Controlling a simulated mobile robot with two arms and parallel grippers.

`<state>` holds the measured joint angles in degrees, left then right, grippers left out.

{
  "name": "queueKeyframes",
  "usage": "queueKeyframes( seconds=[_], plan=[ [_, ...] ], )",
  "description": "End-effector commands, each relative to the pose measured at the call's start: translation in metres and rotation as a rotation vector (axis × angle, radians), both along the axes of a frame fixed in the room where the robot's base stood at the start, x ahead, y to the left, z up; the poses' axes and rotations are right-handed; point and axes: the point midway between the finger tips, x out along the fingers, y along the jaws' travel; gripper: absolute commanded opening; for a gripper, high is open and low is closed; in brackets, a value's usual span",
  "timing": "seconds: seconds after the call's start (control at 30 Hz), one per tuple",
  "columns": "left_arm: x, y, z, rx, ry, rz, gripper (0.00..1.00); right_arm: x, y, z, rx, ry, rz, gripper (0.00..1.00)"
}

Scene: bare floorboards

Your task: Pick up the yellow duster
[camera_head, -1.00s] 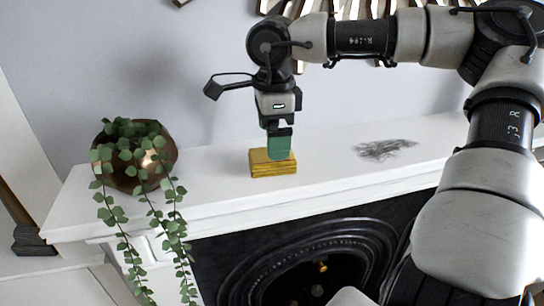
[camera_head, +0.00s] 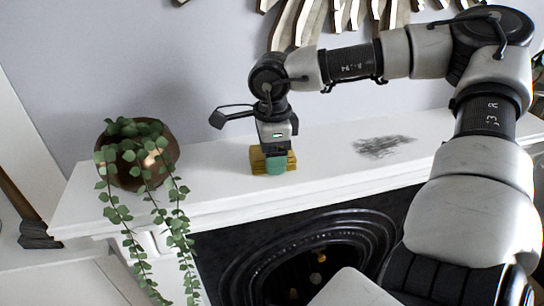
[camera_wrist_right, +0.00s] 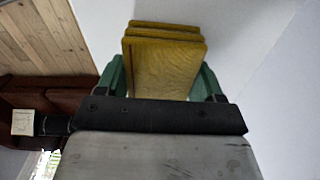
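The yellow duster (camera_head: 257,162) is a yellow block lying on the white mantel shelf. It also shows in the right wrist view (camera_wrist_right: 163,72), where its flat wooden-looking face and layered edge sit between my fingers. My right gripper (camera_head: 275,168) is lowered onto the duster from above, with its green fingers down at shelf level. In the right wrist view the green fingers (camera_wrist_right: 163,78) stand apart, one on each side of the duster. Whether they touch its sides is hard to tell. The duster rests on the shelf. My left gripper is not in view.
A round copper pot with a trailing plant (camera_head: 137,160) stands on the shelf to the left. A dark grey scribble-like patch (camera_head: 384,146) marks the shelf to the right. A black fireplace (camera_head: 300,255) is below. A slatted wall decoration (camera_head: 345,18) hangs above.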

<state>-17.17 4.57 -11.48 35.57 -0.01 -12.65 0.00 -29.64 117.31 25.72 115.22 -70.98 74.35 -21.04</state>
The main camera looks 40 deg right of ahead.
Motion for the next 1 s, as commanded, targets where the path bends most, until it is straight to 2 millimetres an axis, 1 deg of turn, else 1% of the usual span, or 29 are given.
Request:
queueKeyframes(
  seconds=[0.03, 0.1, 0.37, 0.47, 0.57, 0.67, 1.0],
  plan=[
    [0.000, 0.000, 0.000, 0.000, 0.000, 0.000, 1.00, 0.000, 0.000, 0.000, -0.001, -0.001, 0.000, 0.53],
    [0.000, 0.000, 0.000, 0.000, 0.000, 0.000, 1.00, 0.000, 0.000, 0.000, -0.001, -0.001, 0.000, 0.45],
    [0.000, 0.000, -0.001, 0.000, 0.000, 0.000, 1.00, 0.000, 0.000, 0.002, -0.001, -0.002, 0.000, 0.44],
    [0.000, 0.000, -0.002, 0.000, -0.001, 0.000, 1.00, 0.001, 0.000, 0.007, -0.001, -0.004, 0.000, 0.44],
    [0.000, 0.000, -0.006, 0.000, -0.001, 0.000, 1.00, 0.001, 0.000, 0.017, -0.002, -0.006, 0.000, 0.44],
    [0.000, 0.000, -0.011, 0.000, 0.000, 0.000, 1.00, 0.002, 0.000, 0.036, -0.002, -0.011, 0.000, 0.44],
    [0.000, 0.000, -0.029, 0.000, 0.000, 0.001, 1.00, 0.001, 0.000, 0.128, -0.002, -0.006, -0.002, 0.44]
  ],
)
